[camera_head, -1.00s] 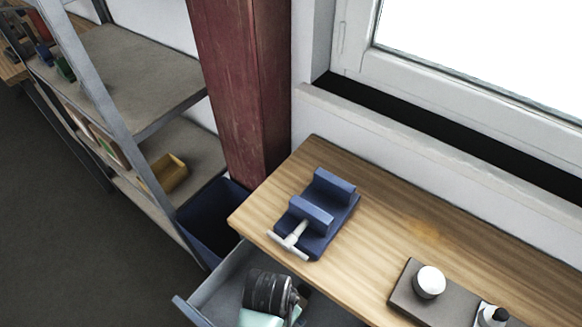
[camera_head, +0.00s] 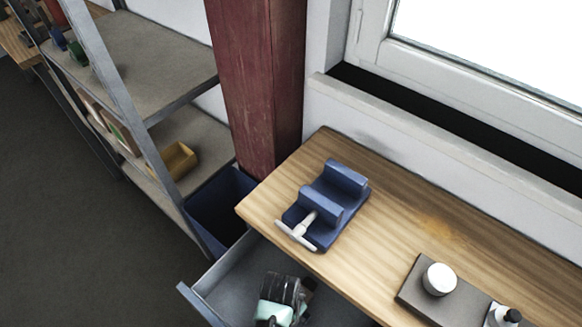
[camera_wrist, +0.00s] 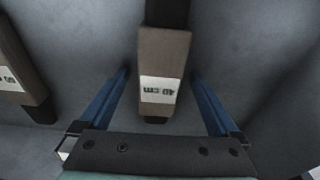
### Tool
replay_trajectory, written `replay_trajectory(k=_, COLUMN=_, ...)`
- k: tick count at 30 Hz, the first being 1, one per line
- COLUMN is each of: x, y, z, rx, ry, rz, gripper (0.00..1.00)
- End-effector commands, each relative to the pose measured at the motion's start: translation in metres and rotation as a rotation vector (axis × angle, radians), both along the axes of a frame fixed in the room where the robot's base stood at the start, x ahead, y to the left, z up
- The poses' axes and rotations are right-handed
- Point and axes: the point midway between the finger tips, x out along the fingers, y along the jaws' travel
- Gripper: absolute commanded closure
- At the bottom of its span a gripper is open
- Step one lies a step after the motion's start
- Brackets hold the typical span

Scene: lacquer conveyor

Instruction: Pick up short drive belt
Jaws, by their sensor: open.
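In the wrist view, a dark belt in a brown sleeve (camera_wrist: 163,65) with a white label lies on the grey drawer floor. The label appears upside down and seems to read 40 cm. My gripper (camera_wrist: 160,78) is open, with one blue finger on each side of this sleeve and a gap to both. A second brown sleeve (camera_wrist: 14,62) lies at the left edge, its label partly cut off, so I cannot compare lengths. In the head view, my wrist is over the open drawer (camera_head: 222,287); the fingertips and belts are hidden there.
The wooden bench top (camera_head: 375,235) carries a blue vise (camera_head: 328,205) above the drawer. A grey plate (camera_head: 412,290) with a white round object (camera_head: 438,279) sits to the right. A blue bin (camera_head: 220,210) stands beside the drawer, by the red post (camera_head: 258,85).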

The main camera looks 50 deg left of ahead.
Motion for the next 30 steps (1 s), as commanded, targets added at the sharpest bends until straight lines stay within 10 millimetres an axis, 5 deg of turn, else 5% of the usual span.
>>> replay_trajectory(k=5, x=0.0001, y=-0.0001, z=0.0001, rx=0.0, ry=0.0, rz=0.0, gripper=0.03)
replay_trajectory(k=21, x=-0.0001, y=-0.0003, z=0.0003, rx=0.0, ry=0.0, rz=0.0, gripper=0.98)
replay_trajectory(k=30, x=0.0003, y=-0.0008, z=0.0016, rx=0.0, ry=0.0, rz=0.0, gripper=0.99)
